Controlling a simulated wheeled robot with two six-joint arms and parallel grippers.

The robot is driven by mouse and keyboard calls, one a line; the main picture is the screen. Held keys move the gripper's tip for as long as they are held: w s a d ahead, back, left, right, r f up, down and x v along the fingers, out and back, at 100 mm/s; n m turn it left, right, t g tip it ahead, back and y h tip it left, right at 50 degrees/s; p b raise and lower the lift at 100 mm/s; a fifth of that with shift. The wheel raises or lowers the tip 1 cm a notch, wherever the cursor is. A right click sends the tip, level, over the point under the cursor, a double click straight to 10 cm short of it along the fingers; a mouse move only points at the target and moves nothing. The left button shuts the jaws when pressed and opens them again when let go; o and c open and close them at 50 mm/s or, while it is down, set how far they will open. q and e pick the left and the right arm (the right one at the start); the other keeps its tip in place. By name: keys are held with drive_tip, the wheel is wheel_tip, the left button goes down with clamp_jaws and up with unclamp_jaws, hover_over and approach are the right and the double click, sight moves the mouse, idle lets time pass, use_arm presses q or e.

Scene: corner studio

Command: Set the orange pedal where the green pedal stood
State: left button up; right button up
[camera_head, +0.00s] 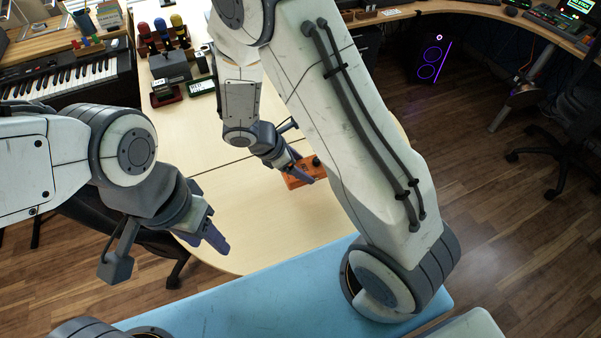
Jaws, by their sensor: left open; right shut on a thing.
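The orange pedal (292,182) is at the right part of the pale table, partly hidden by my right gripper and arm. My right gripper (302,173) is shut on it. I cannot tell whether the pedal touches the table. My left gripper (219,242) is open and empty, near the table's front left edge, well apart from the pedal. A small dark box with a green edge (201,87), perhaps the green pedal, stands at the back of the table. A dark red box (167,98) stands left of it.
A grey box (172,68) and a rack of coloured bottles (164,38) stand at the back left. A keyboard (62,80) is beyond the left edge. The pale table (235,215) is clear in its middle and front. My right arm hides part of its right side.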

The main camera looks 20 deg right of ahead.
drive_tip(key=shift+w+f, duration=0.15)
drive_tip(key=shift+f, duration=1.9)
drive_tip(key=shift+b, duration=0.3)
drive_tip(key=shift+f, duration=0.25)
drive_tip(key=o, duration=1.6)
drive_tip(key=shift+c, duration=0.2)
drive_tip(key=shift+r, duration=0.1)
